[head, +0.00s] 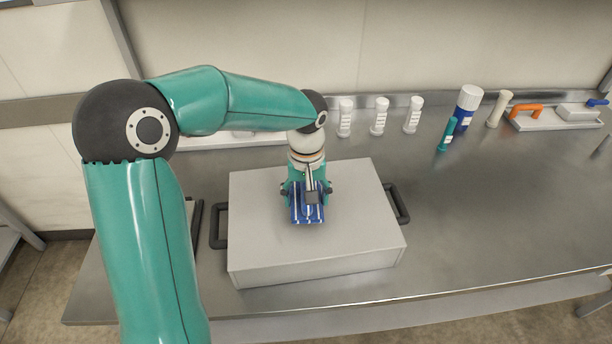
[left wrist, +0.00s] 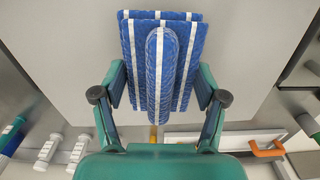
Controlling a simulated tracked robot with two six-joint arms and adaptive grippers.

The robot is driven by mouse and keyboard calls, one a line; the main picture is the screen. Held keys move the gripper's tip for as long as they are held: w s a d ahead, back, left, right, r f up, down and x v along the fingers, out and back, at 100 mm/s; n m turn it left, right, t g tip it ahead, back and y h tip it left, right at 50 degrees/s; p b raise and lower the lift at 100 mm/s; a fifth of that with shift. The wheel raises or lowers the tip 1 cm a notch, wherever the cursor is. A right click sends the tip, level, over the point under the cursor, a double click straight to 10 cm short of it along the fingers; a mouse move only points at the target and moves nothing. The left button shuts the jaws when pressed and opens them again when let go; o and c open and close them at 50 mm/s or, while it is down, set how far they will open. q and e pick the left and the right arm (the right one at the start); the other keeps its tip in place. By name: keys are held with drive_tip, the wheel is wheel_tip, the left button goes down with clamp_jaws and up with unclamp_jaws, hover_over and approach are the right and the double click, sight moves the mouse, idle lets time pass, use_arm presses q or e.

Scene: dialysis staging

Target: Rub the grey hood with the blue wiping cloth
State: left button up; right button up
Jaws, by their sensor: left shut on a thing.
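The grey hood (head: 340,245) is a box with dark handles at its sides, on the metal counter. The blue wiping cloth (head: 307,212) with white stripes is over the middle of the hood's top. My left gripper (head: 308,190) is shut on the cloth's raised fold. In the left wrist view the cloth (left wrist: 188,50) sits between the two fingers (left wrist: 160,95), with the pale hood top (left wrist: 60,40) behind it. I cannot tell whether the cloth touches the hood. My right gripper is not in view.
Several white bottles (head: 381,115) stand behind the hood on the counter (head: 480,220). A blue bottle with a white cap (head: 467,105) and a teal tube (head: 447,135) are at back right. A tray (head: 555,122) holds an orange-handled item (head: 527,110). The counter's right front is clear.

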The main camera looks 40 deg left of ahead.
use_arm(q)
drive_tip(key=shift+d+r+p, duration=0.1)
drive_tip(key=shift+r+p, duration=1.55)
drive_tip(key=shift+r, duration=0.9)
